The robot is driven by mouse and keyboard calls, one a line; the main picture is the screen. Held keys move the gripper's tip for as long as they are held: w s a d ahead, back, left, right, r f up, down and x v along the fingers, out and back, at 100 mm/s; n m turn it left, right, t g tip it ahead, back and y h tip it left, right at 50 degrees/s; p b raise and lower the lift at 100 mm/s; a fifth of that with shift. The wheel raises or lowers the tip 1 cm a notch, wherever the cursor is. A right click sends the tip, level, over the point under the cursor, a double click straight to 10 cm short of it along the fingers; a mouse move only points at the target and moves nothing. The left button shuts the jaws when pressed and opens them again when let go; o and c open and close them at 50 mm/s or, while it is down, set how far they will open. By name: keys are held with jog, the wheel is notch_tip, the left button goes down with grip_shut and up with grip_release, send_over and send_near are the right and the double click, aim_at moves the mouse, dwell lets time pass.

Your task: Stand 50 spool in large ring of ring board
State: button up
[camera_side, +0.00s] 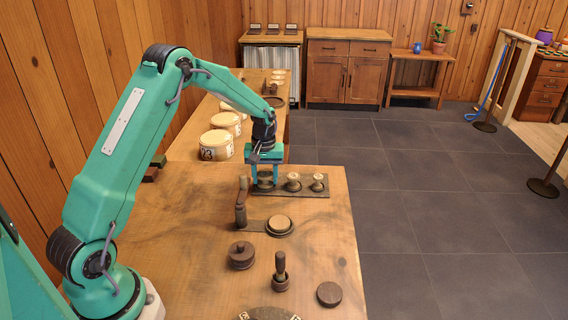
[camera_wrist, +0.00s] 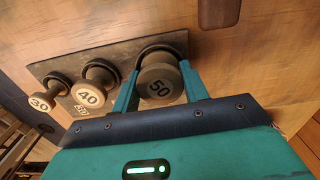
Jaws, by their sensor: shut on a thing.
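The 50 spool (camera_wrist: 160,85) is a brown turned spool with a dark "50" on its end. My gripper (camera_wrist: 160,72) is shut on it, one finger on each side. The spool is over the large ring (camera_wrist: 156,51) of the dark ring board (camera_wrist: 52,66); I cannot tell whether its foot rests inside. The 40 spool (camera_wrist: 92,94) and the 30 spool (camera_wrist: 44,101) stand at the other rings. In the side view, my gripper (camera_side: 265,180) points down at the left end of the ring board (camera_side: 310,192), with the 40 spool (camera_side: 293,181) and 30 spool (camera_side: 318,182) to its right.
A wooden post (camera_side: 241,200) rises close in front of my gripper, by a plate with a round pad (camera_side: 279,225). A dark lidded pot (camera_side: 241,255), a handled piece (camera_side: 281,272) and a dark disc (camera_side: 329,294) stand nearer. Round canisters (camera_side: 216,145) are behind left.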

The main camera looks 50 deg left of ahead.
aim_at(265, 173)
jog(key=shift+f, duration=0.1)
jog(key=o, duration=1.1)
jog(key=shift+c, duration=0.2)
jog(key=shift+r, duration=4.25)
